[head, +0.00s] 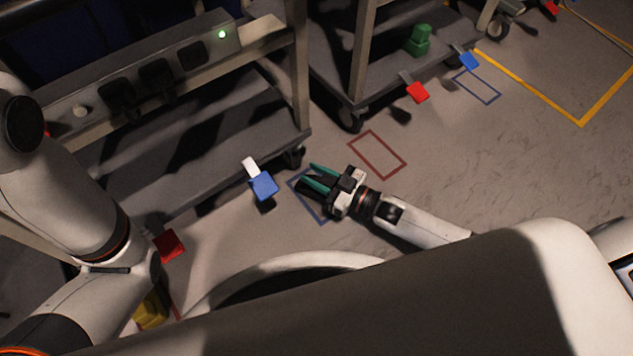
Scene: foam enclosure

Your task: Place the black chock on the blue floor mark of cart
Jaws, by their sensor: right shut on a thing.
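My right gripper (320,180), with green fingers, is low over the floor beside the near cart (210,140). It is shut on the black chock (311,188), a dark shape between the fingers that is largely hidden by them. A blue floor mark (296,192), a rectangle outline, lies beneath the gripper and chock and is partly covered. Whether the chock touches the floor I cannot tell. A second blue floor mark (477,86) lies empty by the far cart (385,85). My left arm is at the left; its gripper is not in view.
A blue pedal (263,186) sticks out from the near cart close to the chock. A red floor mark (377,154) is empty. A yellow block (150,311) is at lower left; a green block (418,41) sits on the far cart. Floor at right is clear.

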